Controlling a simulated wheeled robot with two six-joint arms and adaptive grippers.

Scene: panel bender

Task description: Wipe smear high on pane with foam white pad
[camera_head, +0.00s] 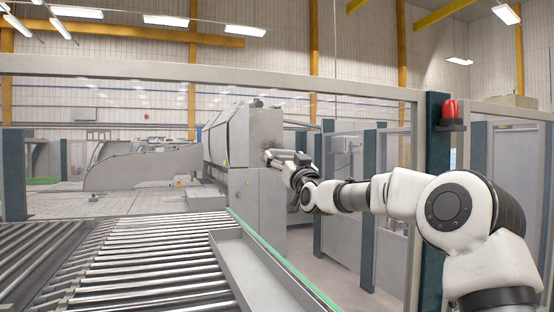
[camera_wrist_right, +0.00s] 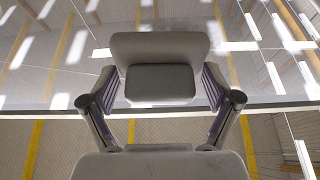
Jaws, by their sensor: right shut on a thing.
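My right gripper (camera_head: 279,158) reaches forward from the right in the head view, in front of the clear pane (camera_head: 350,115). In the right wrist view its two fingers (camera_wrist_right: 160,88) are shut on the foam pad (camera_wrist_right: 160,47), a pale block with a darker grey block at its near side. The pane (camera_wrist_right: 50,70) lies behind the pad with ceiling lights showing in it. I cannot tell whether the pad touches the pane. I cannot pick out the smear among the bright light streaks. My left gripper is not in view.
A grey frame rail (camera_head: 210,70) runs above the pane, with a dark post (camera_head: 435,200) and red lamp (camera_head: 450,109) at right. A roller conveyor (camera_head: 140,265) and grey tray (camera_head: 262,275) lie low in front. The bending machine (camera_head: 238,150) stands behind.

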